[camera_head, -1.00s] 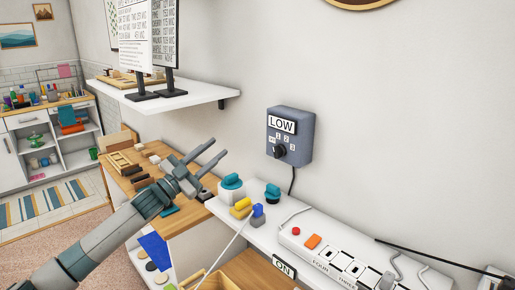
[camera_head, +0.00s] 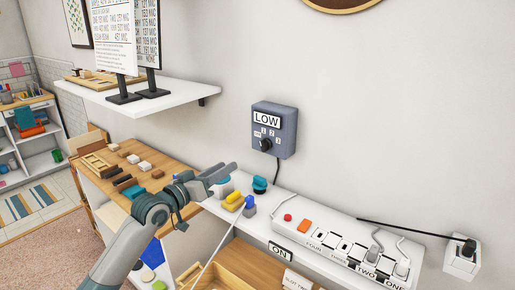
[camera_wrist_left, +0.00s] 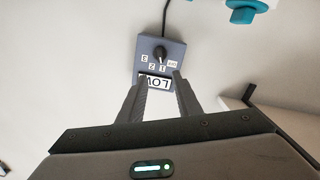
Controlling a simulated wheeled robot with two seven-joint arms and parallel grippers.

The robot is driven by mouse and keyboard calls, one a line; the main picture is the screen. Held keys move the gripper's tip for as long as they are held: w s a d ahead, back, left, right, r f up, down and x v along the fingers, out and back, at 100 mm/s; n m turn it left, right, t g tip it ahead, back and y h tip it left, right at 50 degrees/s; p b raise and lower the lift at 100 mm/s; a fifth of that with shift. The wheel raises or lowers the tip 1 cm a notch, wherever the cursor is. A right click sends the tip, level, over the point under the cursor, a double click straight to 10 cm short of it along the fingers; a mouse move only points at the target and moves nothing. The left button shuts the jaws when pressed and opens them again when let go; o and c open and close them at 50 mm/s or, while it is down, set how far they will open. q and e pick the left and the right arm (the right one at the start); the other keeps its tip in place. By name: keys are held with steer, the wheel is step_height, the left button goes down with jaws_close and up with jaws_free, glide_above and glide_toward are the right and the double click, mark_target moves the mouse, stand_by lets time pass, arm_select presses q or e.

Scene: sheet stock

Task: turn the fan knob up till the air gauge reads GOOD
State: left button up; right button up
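A dark grey box (camera_head: 285,122) is on the wall, with a white air gauge plate (camera_head: 266,119) reading LOW. Below the plate, small labels including 1, 2 and 3 surround the black fan knob (camera_head: 266,144). Its exact setting is too small to tell. My left gripper (camera_head: 230,175) is open and empty, lower left of the box and apart from it. In the left wrist view the box (camera_wrist_left: 174,60) is upside down ahead of the two spread fingers (camera_wrist_left: 157,83), and the knob (camera_wrist_left: 159,53) shows beyond their tips. My right gripper is not in view.
Below the box, a white ledge (camera_head: 310,236) holds teal, yellow and blue items and a power strip (camera_head: 345,243) with plugs. A white shelf (camera_head: 150,108) with signs hangs at the upper left. The wall around the box is clear.

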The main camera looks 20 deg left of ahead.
arm_select(q)
steer(key=shift+r, duration=0.1)
steer(key=p, duration=0.5)
glide_toward(261, 145)
steer(key=x, duration=0.8)
steer(key=shift+w+d, duration=0.1)
steer(key=shift+w, duration=0.1)
jaws_close()
